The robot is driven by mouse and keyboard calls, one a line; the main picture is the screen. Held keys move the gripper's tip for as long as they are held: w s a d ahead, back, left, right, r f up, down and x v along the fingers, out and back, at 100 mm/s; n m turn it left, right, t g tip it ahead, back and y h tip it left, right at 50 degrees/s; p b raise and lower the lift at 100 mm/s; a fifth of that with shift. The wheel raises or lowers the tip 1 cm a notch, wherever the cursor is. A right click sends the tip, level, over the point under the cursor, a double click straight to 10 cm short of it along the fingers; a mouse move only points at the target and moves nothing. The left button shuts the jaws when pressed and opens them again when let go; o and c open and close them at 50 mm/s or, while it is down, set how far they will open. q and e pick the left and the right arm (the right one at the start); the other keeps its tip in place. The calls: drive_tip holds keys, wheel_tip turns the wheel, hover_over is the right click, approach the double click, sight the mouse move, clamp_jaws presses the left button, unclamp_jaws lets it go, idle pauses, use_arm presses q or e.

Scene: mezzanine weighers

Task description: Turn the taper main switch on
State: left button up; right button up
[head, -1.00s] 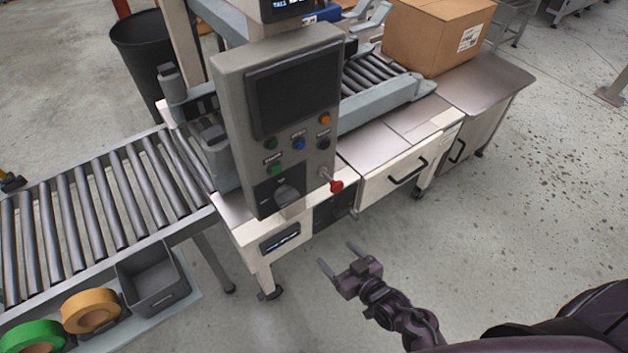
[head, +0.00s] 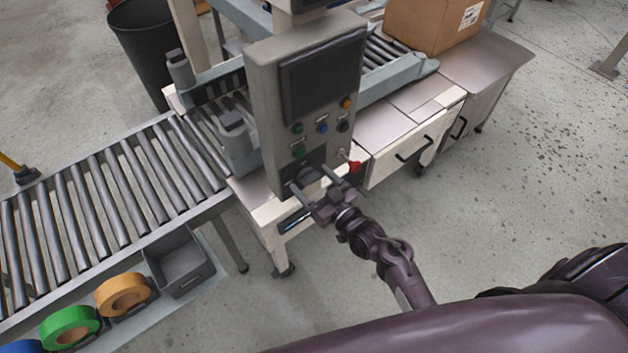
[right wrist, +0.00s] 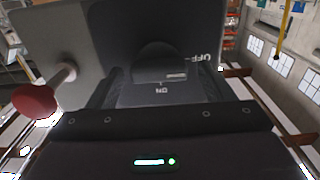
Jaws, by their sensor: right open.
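The taper's grey control box (head: 262,95) has a dark screen, several coloured buttons and, low down, a dark rotary main switch (head: 309,174). The switch also shows in the right wrist view (right wrist: 158,64), with OFF lettering to its upper right and ON lettering below it. Which mark it points to is hard to tell. My right gripper (head: 311,178) is open at the switch, one finger on either side of it; I cannot tell whether they touch it. My left gripper is out of view.
A red knob on a short stem (head: 354,167) sticks out beside the switch; it is close on the left in the right wrist view (right wrist: 36,101). A roller conveyor (head: 110,190) runs left, with tape rolls (head: 122,293) below. Floor in front is clear.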

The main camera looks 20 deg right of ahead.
drive_tip(key=shift+d, duration=0.1)
drive_tip(key=c, duration=1)
drive_tip(key=shift+m, duration=0.3)
drive_tip(key=m+p, duration=0.1)
drive_tip(key=m, duration=0.1)
drive_tip(key=shift+m, duration=0.3)
drive_tip(key=m+p, duration=0.2)
drive_tip(key=m, duration=0.3)
drive_tip(key=shift+d, duration=0.1)
drive_tip(key=m+p, duration=0.2)
drive_tip(key=m, duration=0.3)
drive_tip(key=shift+w+d+m, duration=0.1)
drive_tip(key=shift+m, duration=0.3)
drive_tip(key=shift+f+m+p, duration=0.2)
drive_tip(key=shift+m+p, duration=0.45)
drive_tip(key=shift+m, duration=1.25)
